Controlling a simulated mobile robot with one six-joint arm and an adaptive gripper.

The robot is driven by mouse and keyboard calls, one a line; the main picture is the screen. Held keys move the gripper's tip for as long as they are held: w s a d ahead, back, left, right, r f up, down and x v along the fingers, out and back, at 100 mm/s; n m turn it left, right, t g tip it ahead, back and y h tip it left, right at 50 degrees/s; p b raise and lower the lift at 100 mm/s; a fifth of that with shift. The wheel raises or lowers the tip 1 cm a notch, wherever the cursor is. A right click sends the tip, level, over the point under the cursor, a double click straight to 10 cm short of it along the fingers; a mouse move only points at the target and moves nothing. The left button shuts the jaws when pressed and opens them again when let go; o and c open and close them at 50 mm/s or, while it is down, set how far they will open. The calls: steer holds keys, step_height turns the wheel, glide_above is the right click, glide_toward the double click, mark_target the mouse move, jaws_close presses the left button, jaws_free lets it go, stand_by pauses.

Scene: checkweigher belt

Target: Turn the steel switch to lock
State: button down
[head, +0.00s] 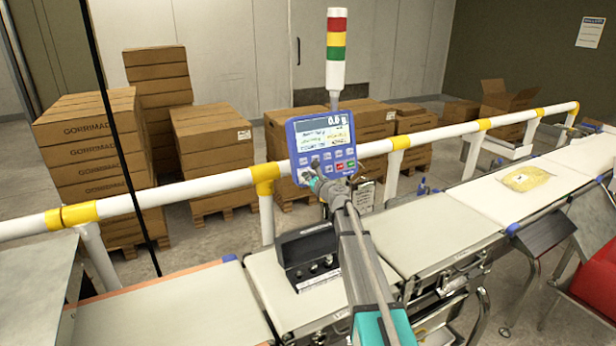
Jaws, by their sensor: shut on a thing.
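The blue control panel (323,143) stands upright behind the belt, with a lit display reading 0.0 g and rows of buttons. A small dark and steel-coloured switch (315,162) shows at the panel's lower left. My gripper (311,174) reaches up to that corner and is shut on the steel switch. The gripper and arm cover part of the panel's lower edge. The switch's marks and its exact angle are too small to tell.
A black box (308,256) sits on the belt (266,285) below the panel. A white and yellow rail (222,188) runs behind the belts. A yellow bag (525,178) lies on the right belt. A signal tower (336,50) rises above the panel. Stacked cartons (213,145) stand behind.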

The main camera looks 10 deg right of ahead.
steer(key=n+g+y, duration=0.1)
steer(key=n, duration=0.3)
steer(key=shift+w+r+p, duration=0.1)
steer(key=shift+p, duration=0.3)
steer(key=n+g+p, duration=0.1)
steer(key=n, duration=0.3)
steer(key=shift+y, duration=0.3)
steer(key=n+g+p, duration=0.1)
steer(key=n, duration=0.3)
steer(key=shift+n+g+p, duration=0.5)
steer(key=shift+n+p, duration=0.25)
steer(key=shift+n, duration=0.85)
steer(key=shift+c, duration=1.4)
jaws_free()
steer(key=shift+f, duration=0.2)
